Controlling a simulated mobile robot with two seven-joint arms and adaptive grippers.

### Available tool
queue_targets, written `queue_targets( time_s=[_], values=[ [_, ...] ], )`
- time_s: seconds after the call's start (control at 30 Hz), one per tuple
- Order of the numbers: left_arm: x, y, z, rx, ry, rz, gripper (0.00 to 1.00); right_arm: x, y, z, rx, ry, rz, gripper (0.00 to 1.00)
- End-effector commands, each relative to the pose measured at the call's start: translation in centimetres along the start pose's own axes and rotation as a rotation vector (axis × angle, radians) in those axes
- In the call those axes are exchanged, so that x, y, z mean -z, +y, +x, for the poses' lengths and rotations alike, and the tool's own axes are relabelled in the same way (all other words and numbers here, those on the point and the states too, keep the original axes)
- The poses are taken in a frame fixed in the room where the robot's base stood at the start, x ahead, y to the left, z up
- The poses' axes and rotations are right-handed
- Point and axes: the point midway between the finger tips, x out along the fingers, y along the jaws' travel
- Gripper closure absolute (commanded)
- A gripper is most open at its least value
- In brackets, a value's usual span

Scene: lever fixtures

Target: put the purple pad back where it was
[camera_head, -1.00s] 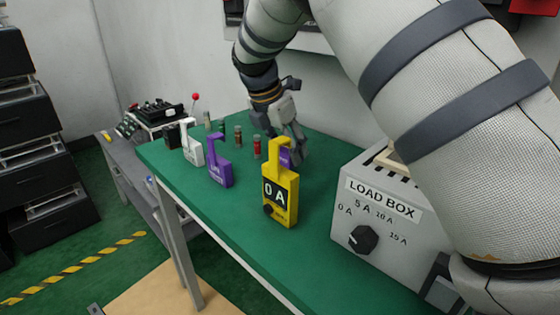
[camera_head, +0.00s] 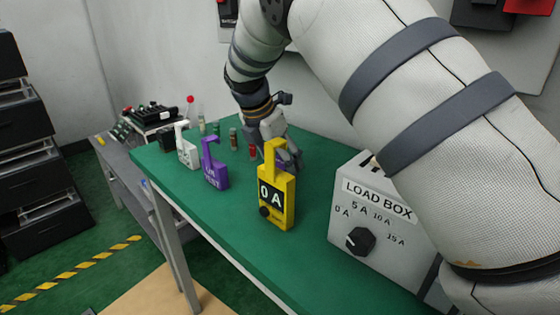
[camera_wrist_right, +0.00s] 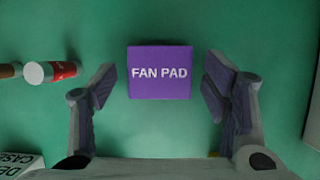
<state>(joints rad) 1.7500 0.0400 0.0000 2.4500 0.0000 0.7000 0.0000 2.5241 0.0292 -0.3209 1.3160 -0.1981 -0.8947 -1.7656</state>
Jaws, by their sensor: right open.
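The purple pad (camera_wrist_right: 160,73), lettered FAN PAD, lies flat on the green tabletop in the right wrist view. In the head view it is hidden or nearly so behind the yellow meter and my fingers. My right gripper (camera_wrist_right: 160,90) is open, with one finger to each side of the pad and a gap on both sides; I see no contact. In the head view my right gripper (camera_head: 287,160) is low over the table, just behind the yellow 0 A meter (camera_head: 277,195). My left gripper is not in view.
A purple block with a hooked handle (camera_head: 215,175) and a white one (camera_head: 187,150) stand to the left. The load box (camera_head: 370,215) stands at right. The table's front is clear.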

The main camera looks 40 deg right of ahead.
Motion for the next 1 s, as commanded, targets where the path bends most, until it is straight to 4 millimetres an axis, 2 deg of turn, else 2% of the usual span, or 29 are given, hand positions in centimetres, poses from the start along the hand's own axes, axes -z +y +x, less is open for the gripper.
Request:
queue_targets(
  time_s=[0.03,0.2,0.4,0.57,1.0],
  values=[
    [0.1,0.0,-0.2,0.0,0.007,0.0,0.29,-0.1,0.1,-1.5,-0.009,-0.002,0.002,0.31],
    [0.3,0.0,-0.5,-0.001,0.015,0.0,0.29,-0.2,0.1,-6.3,-0.01,-0.003,0.002,0.31],
    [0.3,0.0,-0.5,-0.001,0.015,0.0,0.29,-0.1,0.1,-10.0,-0.005,-0.002,0.0,0.31],
    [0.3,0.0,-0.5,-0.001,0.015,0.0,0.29,-0.1,0.0,-10.9,-0.002,-0.002,0.0,0.31],
    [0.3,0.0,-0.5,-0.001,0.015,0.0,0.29,0.0,0.0,-10.8,-0.002,-0.002,0.0,0.31]
  ],
)
